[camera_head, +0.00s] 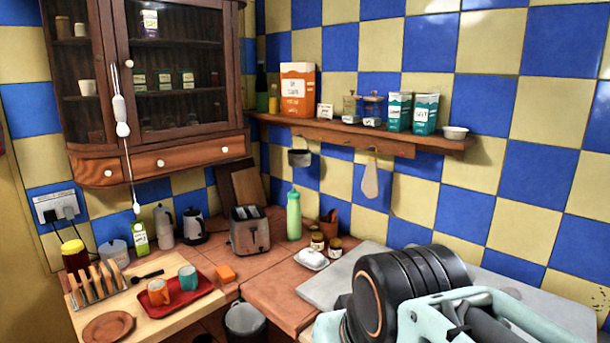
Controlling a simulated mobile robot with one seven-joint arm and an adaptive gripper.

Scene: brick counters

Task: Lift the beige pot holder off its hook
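The beige pot holder (370,181) hangs below the wooden wall shelf, at its middle right, flat against the blue and yellow tiles. Its narrow top runs up to a small hook (373,153) under the shelf; the exact contact is too small to make out. Nothing touches the pot holder from the front. Part of my arm (405,286), a black cylinder with pale teal parts, fills the lower right, well below and to the right of the pot holder. No gripper fingertips can be made out.
The shelf (440,148) holds an orange box (297,90), jars, teal packets (426,113) and a white bowl (455,132). A dark cup-like item (300,157) hangs left of the pot holder. Below are a green bottle (294,214), small jars (335,247) and a grey slab (325,289).

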